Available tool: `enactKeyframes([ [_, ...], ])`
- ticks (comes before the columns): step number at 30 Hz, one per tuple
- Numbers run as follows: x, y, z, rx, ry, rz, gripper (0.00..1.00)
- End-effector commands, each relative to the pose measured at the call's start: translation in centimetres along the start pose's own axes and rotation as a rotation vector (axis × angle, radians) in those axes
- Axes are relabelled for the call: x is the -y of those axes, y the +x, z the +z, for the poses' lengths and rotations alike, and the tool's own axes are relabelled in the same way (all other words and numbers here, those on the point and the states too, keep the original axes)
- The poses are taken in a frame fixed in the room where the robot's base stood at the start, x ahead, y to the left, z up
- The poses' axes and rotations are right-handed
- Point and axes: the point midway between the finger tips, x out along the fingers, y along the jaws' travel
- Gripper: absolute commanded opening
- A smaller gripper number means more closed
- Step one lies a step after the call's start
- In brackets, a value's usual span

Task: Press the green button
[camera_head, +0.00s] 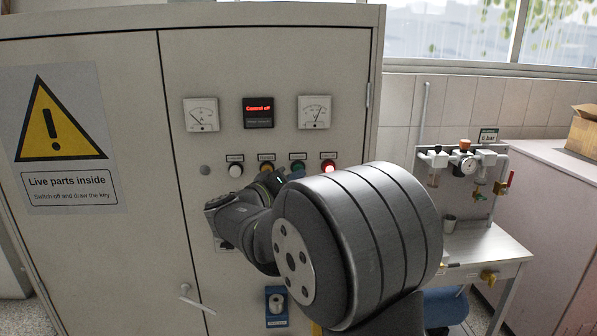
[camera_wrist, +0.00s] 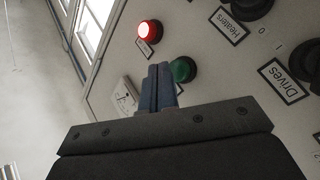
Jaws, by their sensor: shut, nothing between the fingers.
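The green button (camera_head: 298,167) sits in a row on the cabinet door, between an amber button and a lit red one. In the wrist view the green button (camera_wrist: 184,70) is just right of my fingertips, its left edge partly hidden by them. My gripper (camera_wrist: 158,68) is shut and empty, its fingers pointing at the panel. Whether the tips touch the panel or the button cannot be told. In the head view my gripper (camera_head: 277,178) is small and partly hidden by my arm, a little below and left of the green button.
The lit red button (camera_head: 328,167), amber button (camera_head: 267,168) and white button (camera_head: 236,170) share the row. Above are two dials and a display (camera_head: 258,112) with red text. Black knobs labelled Heaters and Drives show in the wrist view. A bench (camera_head: 490,243) stands right.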

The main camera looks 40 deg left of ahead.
Motion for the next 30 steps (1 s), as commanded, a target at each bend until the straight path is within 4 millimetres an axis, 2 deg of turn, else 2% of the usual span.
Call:
enactKeyframes([
  [30,0.45,0.63,-0.43,0.000,0.000,0.000,0.00],
])
